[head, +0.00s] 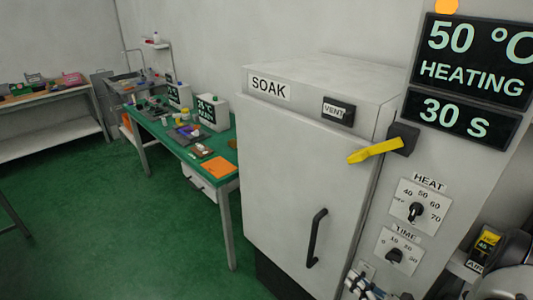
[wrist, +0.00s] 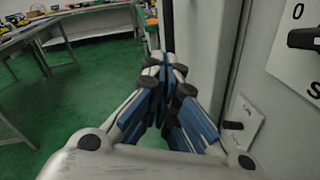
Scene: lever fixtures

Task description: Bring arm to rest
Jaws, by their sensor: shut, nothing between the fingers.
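My gripper (wrist: 166,62) is shut and empty in the wrist view, its blue-padded fingers meeting at the tips. In the head view it shows at the bottom edge, partly cut off, low in front of the SOAK cabinet (head: 290,160). The cabinet door looks closed and has a black handle (head: 316,238). A yellow lever (head: 375,151) sticks out leftward from a black block at the door's upper right. In the head view my gripper is below the TIME dial (head: 395,256) and apart from the lever.
The HEAT dial (head: 416,210) sits above TIME. The displays (head: 470,62) read 50 °C HEATING and 30 s. A green-topped bench (head: 222,182) with several items stands left of the cabinet. A yellow-faced device (head: 486,243) is at lower right. Green floor (head: 130,230) is clear at left.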

